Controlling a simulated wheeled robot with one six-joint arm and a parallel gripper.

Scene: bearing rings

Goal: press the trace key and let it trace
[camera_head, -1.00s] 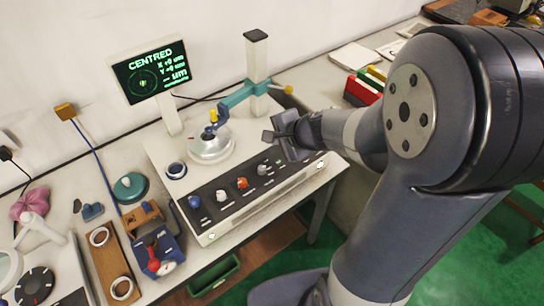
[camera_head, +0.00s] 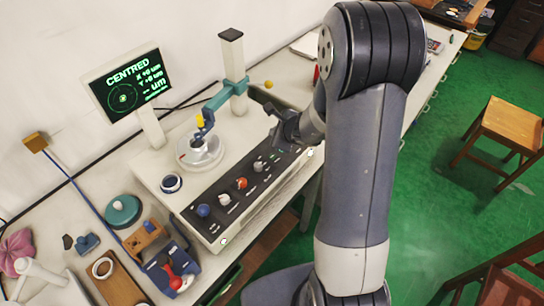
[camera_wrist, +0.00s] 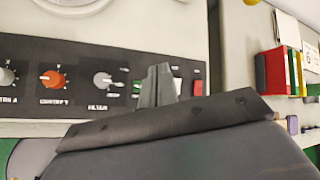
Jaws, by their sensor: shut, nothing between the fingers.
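The instrument's dark control panel (camera_head: 230,190) carries several knobs and, at its right end, small keys. My gripper is shut and empty, over the key row; contact cannot be told. In the head view my gripper (camera_head: 272,122) is at the panel's right end. The screen (camera_head: 127,82) reads CENTRED, with dashes before "um" on its last line.
The turntable (camera_head: 201,153) stands left of my gripper, under the probe arm (camera_head: 222,97) on its column (camera_head: 232,60). An orange-red knob (camera_wrist: 52,79) and a grey knob (camera_wrist: 102,79) lie left of the keys. Coloured binders (camera_wrist: 278,72) stand at the right.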

